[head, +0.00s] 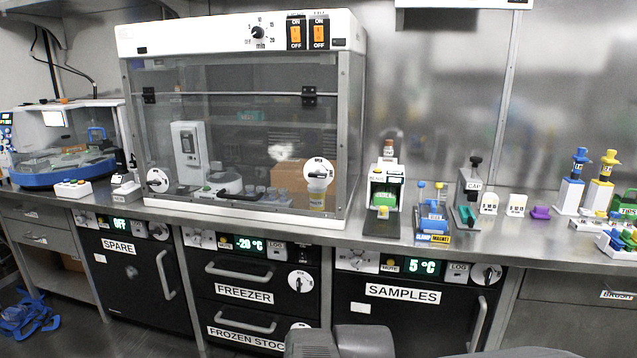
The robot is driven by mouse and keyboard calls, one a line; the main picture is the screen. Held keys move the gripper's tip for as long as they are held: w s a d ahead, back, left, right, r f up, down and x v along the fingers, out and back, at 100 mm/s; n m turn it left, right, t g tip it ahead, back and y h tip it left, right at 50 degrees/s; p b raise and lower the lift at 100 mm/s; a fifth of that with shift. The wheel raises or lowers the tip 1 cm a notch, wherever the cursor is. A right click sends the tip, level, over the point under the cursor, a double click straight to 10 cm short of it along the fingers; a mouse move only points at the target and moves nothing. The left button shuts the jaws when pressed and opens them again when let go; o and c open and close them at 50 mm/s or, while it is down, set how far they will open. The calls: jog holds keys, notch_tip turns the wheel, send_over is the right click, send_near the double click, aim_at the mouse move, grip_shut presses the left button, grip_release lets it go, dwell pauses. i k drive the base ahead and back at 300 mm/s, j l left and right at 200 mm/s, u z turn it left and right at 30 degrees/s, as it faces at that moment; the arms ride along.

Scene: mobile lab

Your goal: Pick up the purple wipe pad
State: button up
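The purple wipe pad (540,212) appears to be the small purple block on the steel counter at the right. It sits right of two small white labelled blocks and left of a blue-topped pipette on a white stand. It looks free on all sides, with nothing on top of it. My gripper is not in view; only grey rounded parts, probably of my own arm, show at the bottom edge, well below the counter.
The steel counter (390,250) has a bare front strip. Left of the pad are white blocks (517,205) and a CAP device (467,195). Right are pipettes (570,185) and colourful racks (620,240). A glass-fronted cabinet (240,120) fills the left-centre. Blue straps (28,315) lie on the floor.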

aim_at(539, 212)
jog(key=z, duration=1.4)
jog(key=u, duration=1.65)
jog(key=z, duration=1.15)
